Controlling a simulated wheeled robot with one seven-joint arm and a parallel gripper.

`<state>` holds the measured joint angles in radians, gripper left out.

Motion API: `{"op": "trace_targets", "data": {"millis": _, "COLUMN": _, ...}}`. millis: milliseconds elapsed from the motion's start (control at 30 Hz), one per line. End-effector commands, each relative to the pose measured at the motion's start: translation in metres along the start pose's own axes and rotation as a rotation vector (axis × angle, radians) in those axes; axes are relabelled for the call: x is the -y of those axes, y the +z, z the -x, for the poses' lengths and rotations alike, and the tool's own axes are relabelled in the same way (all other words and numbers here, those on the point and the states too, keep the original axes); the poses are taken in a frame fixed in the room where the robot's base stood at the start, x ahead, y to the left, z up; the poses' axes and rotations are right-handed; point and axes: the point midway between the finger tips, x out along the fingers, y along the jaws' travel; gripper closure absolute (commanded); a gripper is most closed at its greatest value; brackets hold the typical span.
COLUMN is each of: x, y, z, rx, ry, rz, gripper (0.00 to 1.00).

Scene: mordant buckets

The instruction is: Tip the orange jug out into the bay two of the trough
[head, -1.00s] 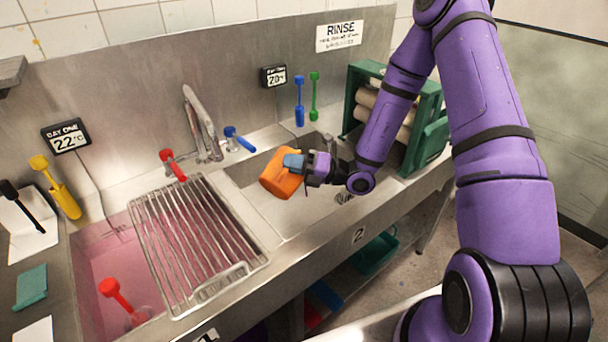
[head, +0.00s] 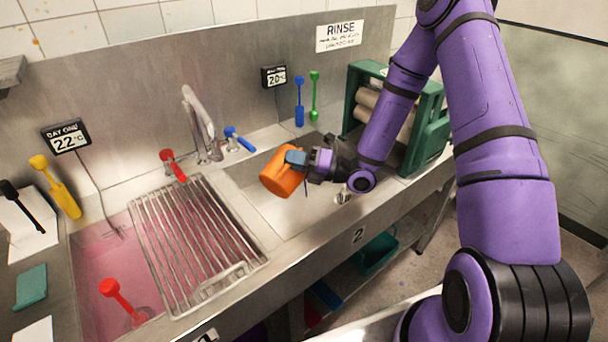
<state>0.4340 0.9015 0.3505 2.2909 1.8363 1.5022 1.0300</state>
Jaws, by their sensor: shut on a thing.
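The orange jug (head: 280,174) is held tilted over the second bay (head: 300,216) of the trough, with its mouth toward the lower left. My gripper (head: 296,160) is shut on the jug at its right side, and its fingers partly hide that side. I cannot see inside the jug or any liquid leaving it. The second bay, marked with a 2 on its front, looks pale and empty where it shows. Bay one (head: 100,262) on the left holds pink liquid.
A wire rack (head: 195,240) lies across the right part of bay one. The tap (head: 203,125) stands behind, between red and blue levers.

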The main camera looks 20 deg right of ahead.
Motion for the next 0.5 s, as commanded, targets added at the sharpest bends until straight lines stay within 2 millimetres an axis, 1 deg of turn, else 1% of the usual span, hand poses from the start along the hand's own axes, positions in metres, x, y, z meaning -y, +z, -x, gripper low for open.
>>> {"op": "trace_targets", "data": {"millis": 500, "x": -0.0007, "y": 0.0066, "z": 0.0024, "rx": 0.012, "ry": 0.014, "rz": -0.025, "gripper": 1.0}}
